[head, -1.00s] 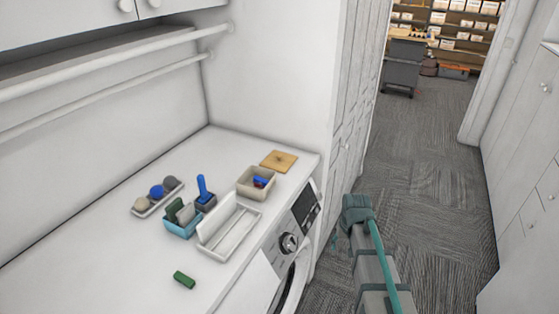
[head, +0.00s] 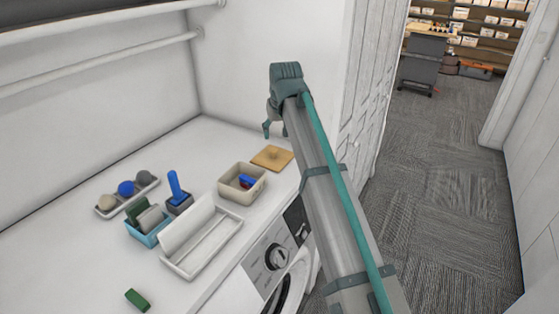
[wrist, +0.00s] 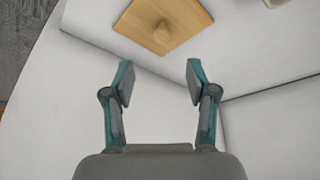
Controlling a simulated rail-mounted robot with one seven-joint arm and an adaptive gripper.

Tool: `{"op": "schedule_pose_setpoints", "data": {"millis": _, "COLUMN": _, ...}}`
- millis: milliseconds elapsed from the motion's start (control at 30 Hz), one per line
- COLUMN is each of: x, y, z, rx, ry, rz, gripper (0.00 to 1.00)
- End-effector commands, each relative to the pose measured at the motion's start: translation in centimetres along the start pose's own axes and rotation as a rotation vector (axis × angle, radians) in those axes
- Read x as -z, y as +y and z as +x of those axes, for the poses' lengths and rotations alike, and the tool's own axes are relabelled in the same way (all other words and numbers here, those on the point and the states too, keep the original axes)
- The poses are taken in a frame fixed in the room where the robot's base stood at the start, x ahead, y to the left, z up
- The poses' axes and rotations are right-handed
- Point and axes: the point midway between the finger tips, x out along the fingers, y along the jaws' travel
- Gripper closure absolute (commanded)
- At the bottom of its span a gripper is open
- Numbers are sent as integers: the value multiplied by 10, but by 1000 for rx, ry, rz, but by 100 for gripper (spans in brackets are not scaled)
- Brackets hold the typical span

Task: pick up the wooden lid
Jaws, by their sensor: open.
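The wooden lid (head: 268,158) is a flat tan square with a small knob. It lies on the white counter at its far right end, near the wall. In the wrist view the lid (wrist: 173,22) shows at the top, with its knob near the middle. My gripper (head: 275,131) is above the counter by the lid, apart from it. In the wrist view my gripper (wrist: 158,75) is open and empty, with the lid beyond the fingertips.
A beige box (head: 243,192) with blue and red items stands beside the lid. A white divided tray (head: 205,245), a blue bin (head: 147,238), a grey holder with a blue item (head: 177,196), a tray of balls (head: 126,203) and a green block (head: 137,300) share the counter (head: 70,270).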

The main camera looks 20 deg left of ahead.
Motion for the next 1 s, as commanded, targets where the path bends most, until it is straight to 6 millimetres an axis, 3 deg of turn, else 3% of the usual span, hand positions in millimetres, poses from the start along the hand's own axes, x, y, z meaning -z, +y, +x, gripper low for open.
{"op": "schedule_pose_setpoints", "data": {"millis": 400, "x": 0, "y": 0, "z": 48, "rx": 0, "ry": -3, "rz": 1, "gripper": 43}}
{"op": "schedule_pose_setpoints", "data": {"millis": 667, "x": 1, "y": -1, "z": 62, "rx": 0, "ry": -1, "rz": 1, "gripper": 43}}
{"op": "schedule_pose_setpoints", "data": {"millis": 1000, "x": 1, "y": -4, "z": 102, "rx": 0, "ry": -2, "rz": 1, "gripper": 43}}
